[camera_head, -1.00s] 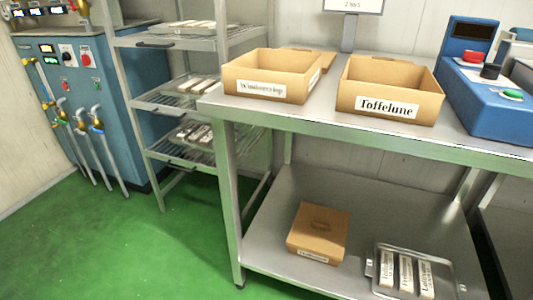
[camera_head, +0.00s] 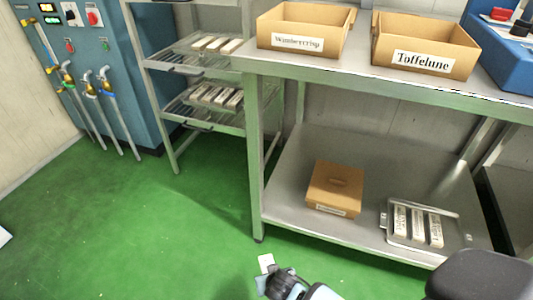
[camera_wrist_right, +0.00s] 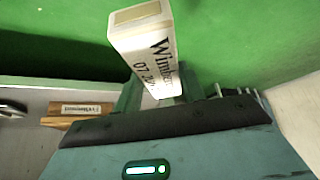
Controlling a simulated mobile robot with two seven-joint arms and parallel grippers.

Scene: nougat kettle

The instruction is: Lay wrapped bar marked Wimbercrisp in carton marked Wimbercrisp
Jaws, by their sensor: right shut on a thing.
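The Wimbercrisp carton (camera_head: 267,30) is an open cardboard box on the upper bench top, at its left end in the head view. Its label faces me. The wrapped bar (camera_wrist_right: 142,38) is white with a tan end. In the right wrist view its print starts "Wimber", and the rest is cut off. My right gripper (camera_wrist_right: 156,97) is shut on the bar's lower part. In the head view this gripper (camera_head: 278,277) is low at the bottom middle, over the green floor, well below and apart from the carton. Only a small white end of the bar shows there. My left gripper is out of view.
The Toffelune carton (camera_head: 378,42) stands right of the Wimbercrisp one. The lower shelf (camera_head: 290,185) holds a closed brown box (camera_head: 335,185) and a tray (camera_head: 452,243) with several bars. A wire rack (camera_head: 160,63) with more bars stands left. The green floor is clear.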

